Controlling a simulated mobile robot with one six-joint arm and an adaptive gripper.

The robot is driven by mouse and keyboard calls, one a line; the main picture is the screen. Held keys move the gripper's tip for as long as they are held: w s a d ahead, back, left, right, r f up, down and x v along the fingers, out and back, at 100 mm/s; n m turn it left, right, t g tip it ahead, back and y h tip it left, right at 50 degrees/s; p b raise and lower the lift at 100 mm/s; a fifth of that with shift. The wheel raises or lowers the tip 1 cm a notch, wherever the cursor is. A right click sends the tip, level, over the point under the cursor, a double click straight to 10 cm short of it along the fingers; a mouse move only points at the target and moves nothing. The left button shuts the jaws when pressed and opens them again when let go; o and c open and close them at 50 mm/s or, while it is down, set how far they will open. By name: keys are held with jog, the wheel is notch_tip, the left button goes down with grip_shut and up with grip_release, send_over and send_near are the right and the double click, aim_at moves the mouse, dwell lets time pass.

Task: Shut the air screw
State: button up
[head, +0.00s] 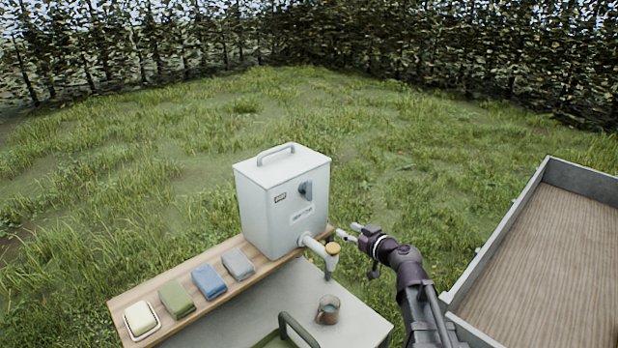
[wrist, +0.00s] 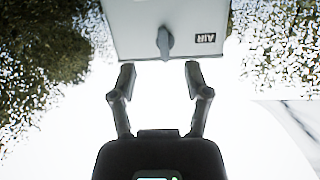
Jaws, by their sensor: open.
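The air screw (head: 306,190) is a grey-blue knob on the front face of a white lidded dispenser box (head: 265,218). In the wrist view the air screw (wrist: 164,42) shows as a grey lever hanging down on the pale face, beside a small dark AIR label (wrist: 205,38). My gripper (head: 347,232) is in front of the box, to the right of and lower than the screw. In the wrist view my gripper (wrist: 160,75) is open and empty, its two fingertips below and to either side of the screw, apart from it.
Several folded cloths and a soap dish (head: 142,319) line the wooden shelf. A wood-floored trailer bed (head: 545,270) is at right.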

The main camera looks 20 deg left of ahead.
aim_at(311, 186)
jog(key=w+a+r+t+y+p, duration=0.1)
jog(key=a+r+t, duration=0.1)
jog(key=a+r, duration=0.2)
jog(key=shift+a+r+p, duration=0.3)
jog(key=shift+a+r, duration=0.05)
jog(key=shift+r, duration=0.55)
jog(key=shift+w+a, duration=0.15)
jog(key=shift+w, duration=0.05)
jog(key=x, duration=1.3)
jog(key=shift+w+a+r, duration=0.15)
jog(key=shift+w, duration=0.1)
grip_shut()
